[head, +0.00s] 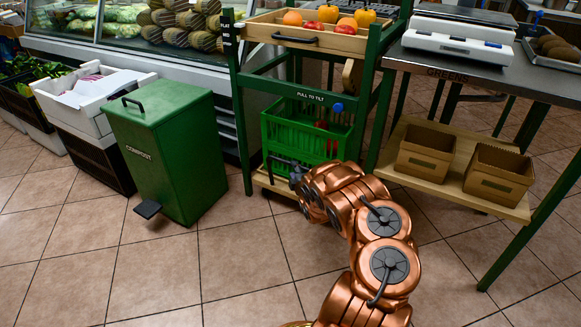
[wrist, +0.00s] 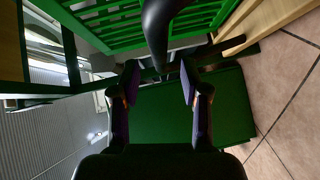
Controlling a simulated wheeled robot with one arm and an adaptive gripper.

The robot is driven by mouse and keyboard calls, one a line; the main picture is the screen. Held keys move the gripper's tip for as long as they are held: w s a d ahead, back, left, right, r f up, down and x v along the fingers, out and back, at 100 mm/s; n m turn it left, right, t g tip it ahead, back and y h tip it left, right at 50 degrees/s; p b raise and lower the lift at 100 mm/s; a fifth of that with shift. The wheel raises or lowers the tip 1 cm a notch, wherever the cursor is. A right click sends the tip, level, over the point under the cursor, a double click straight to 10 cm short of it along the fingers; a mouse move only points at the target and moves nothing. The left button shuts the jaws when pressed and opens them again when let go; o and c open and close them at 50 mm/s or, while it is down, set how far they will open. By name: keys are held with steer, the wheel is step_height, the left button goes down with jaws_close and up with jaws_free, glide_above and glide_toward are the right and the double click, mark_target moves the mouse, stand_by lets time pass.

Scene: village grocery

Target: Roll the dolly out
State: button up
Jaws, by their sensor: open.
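The dolly (head: 262,181) is a low wooden platform on the floor in the bay under the green stand. My gripper (head: 283,170) is at the front left of the crate, low by the dolly, partly hidden by my copper arm. In the wrist view my gripper (wrist: 158,82) has its two fingers apart. A dark curved bar (wrist: 162,30) reaches down toward the gap between them. I cannot tell whether the fingers touch it. The crate (wrist: 130,22) fills the top of that view.
A green compost bin (head: 165,150) with a pedal stands left of the gripper. The green stand (head: 240,110) frames the bay, with a fruit drawer (head: 305,35) above. A low shelf (head: 445,178) holds two cardboard boxes at right. Tiled floor (head: 130,270) is clear in front.

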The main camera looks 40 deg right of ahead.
steer(key=shift+b+x, duration=0.85)
steer(key=shift+x, duration=1.4)
steer(key=shift+w+d, duration=0.2)
steer(key=shift+w, duration=0.2)
jaws_close()
